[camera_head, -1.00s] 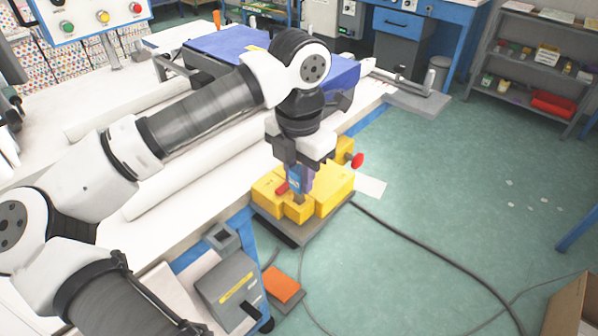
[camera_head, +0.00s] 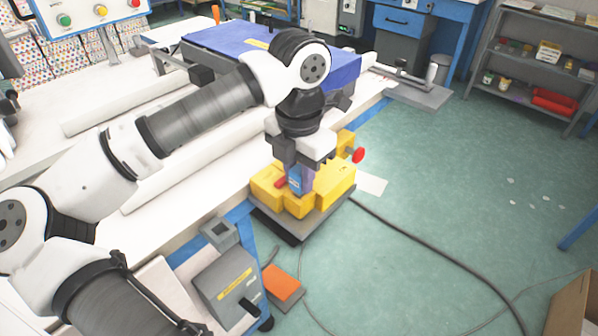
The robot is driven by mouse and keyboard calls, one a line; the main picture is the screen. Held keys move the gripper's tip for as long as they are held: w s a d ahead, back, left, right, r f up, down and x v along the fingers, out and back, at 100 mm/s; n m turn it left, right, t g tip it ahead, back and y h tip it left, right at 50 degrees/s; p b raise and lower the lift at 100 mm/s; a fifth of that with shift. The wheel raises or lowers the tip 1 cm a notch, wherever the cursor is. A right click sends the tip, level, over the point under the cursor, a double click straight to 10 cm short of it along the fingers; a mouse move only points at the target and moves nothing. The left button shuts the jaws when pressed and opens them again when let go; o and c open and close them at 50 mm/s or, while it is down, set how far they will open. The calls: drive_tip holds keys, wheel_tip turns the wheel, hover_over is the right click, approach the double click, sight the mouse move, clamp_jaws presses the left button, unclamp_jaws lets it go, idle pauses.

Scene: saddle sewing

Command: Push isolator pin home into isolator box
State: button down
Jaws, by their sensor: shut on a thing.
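The yellow isolator box (camera_head: 334,184) sits on a grey plate (camera_head: 283,227) beside the white table's edge. My gripper (camera_head: 296,182) points down over the box's near part. It is shut on the isolator pin, of which a red piece (camera_head: 281,182) shows at the left of the fingers. The pin's lower end and its hole are hidden by the fingers and the box, so I cannot tell how deep it sits. A red round knob (camera_head: 358,155) sticks out at the box's right side.
A black cable (camera_head: 440,240) runs over the green floor. The white table (camera_head: 190,195) carries long white rolls, and a blue-covered block stands behind. Open floor lies to the right.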

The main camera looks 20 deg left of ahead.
drive_tip(key=c, duration=1.1)
unclamp_jaws()
wheel_tip(320, 180, up, 14)
drive_tip(key=shift+f, duration=0.1)
drive_tip(key=shift+s, duration=0.1)
